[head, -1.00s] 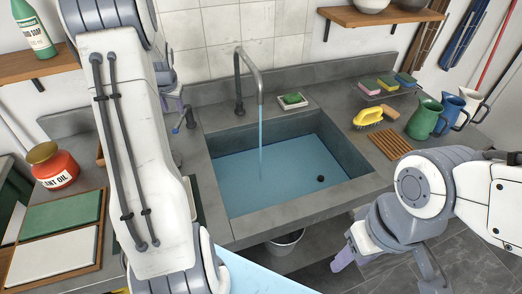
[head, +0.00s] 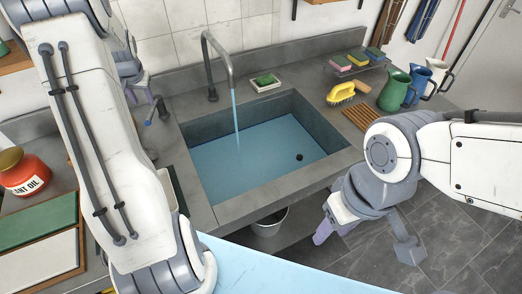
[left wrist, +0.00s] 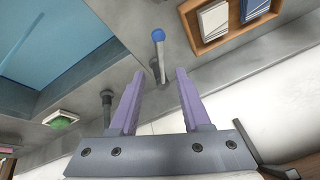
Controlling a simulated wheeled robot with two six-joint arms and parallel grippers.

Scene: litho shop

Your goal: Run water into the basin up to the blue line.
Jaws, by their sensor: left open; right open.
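The basin (head: 205,190) is sunk in the grey counter and holds blue water (head: 250,165). A stream (head: 236,120) falls from the tap (head: 229,70) into it. I cannot make out the blue line clearly. A small black round thing shows in the water. The blue-tipped tap lever (head: 162,108) stands left of the tap. In the left wrist view the lever (left wrist: 160,62) lies just beyond and between the fingertips of my open left gripper (left wrist: 156,75), apparently untouched. In the head view that gripper (head: 145,97) is mostly hidden by my arm. My right gripper (head: 323,230) hangs empty in front of the counter.
A soap dish with a green block (head: 266,81) sits behind the basin. A yellow brush (head: 341,93), a wooden rack (head: 361,119) and several jugs stand to the right. A red oil jar (head: 25,174) is at left. A bucket (head: 270,222) stands below.

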